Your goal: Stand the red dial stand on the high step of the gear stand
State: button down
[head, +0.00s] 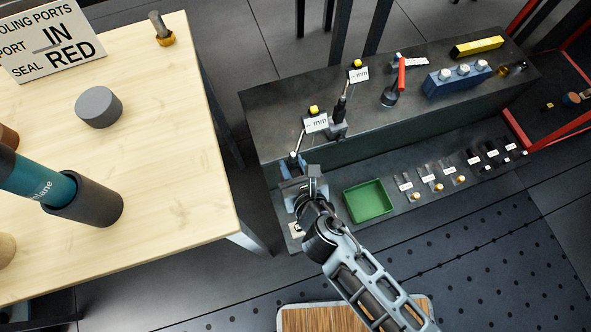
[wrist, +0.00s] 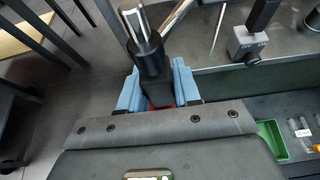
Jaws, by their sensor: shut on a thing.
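My gripper (head: 300,182) is at the left end of the gear stand (head: 270,110). Its pale blue jaws (wrist: 158,95) are shut on a dark dial stand (wrist: 152,58), with a little red showing low between the jaws. In the head view its rod leads up to a white "mm" dial (head: 316,122) with a yellow top. The gear stand has a dark high step at the back and a low step (head: 330,222) in front. I cannot tell whether the held stand's base touches the step; the jaws hide it.
A second dial stand (head: 338,128) stands on the high step just right of the held one. Farther right are a red-handled tool (head: 401,75), a blue block (head: 457,82) and a yellow bar (head: 477,46). A green tray (head: 368,201) and several tagged parts occupy the low step.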

jog(key=w+r+b+x, duration=0.1)
jog(key=r+x, duration=0.1)
jog(key=x, duration=1.1)
jog(key=shift+w+a+r, duration=0.25)
jog(key=shift+w+a, duration=0.05)
jog(key=shift+w, duration=0.05)
dwell(0.3)
dwell(1.4)
jog(key=shift+f+b, duration=0.35)
jog(key=shift+f, duration=0.05)
dwell(0.6)
